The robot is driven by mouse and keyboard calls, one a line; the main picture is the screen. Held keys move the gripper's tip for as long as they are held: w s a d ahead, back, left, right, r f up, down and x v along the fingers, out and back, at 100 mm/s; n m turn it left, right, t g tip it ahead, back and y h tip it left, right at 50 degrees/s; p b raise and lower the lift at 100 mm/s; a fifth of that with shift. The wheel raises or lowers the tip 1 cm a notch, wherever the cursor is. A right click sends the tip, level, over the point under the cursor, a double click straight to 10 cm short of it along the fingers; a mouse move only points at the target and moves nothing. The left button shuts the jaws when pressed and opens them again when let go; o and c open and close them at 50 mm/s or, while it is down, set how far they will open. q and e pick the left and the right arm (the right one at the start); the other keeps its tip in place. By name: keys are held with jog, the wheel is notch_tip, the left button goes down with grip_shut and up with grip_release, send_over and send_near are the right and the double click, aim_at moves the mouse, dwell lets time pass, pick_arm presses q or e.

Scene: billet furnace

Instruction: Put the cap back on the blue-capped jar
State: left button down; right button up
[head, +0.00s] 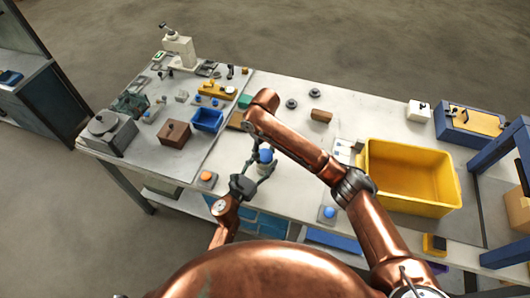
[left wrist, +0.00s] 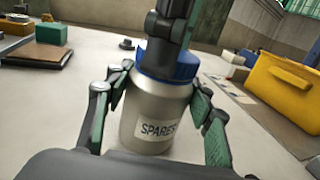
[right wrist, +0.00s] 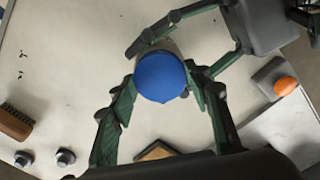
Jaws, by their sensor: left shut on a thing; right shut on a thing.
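The jar (left wrist: 150,112) is a silver-grey metal container with a white label that reads "SPARES". It stands upright on the pale bench top. My left gripper (left wrist: 162,88) is shut around the jar's body, one finger on each side. The blue cap (left wrist: 180,68) is at the jar's top, with no clear gap between them; I cannot tell if it is threaded on. My right gripper (right wrist: 161,80) comes from above and is shut on the cap, which looks round in the right wrist view. In the head view the cap (head: 265,155) shows small between both grippers.
A large yellow bin (head: 412,178) stands on the right. A blue bin (head: 207,120) and a brown box (head: 174,134) are at left. An orange button (head: 207,177) and a blue button (head: 329,212) sit near the front edge. Bench space around the jar is mostly clear.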

jog(key=m, duration=0.4)
jog(key=shift+a+m, duration=0.1)
jog(key=shift+m, duration=0.3)
jog(key=m, duration=0.5)
jog(key=shift+m, duration=0.3)
jog(key=o, duration=1.4)
notch_tip(320, 180, up, 12)
pick_arm(q)
jog(key=c, duration=0.9)
grip_release()
jog(key=shift+o, duration=0.2)
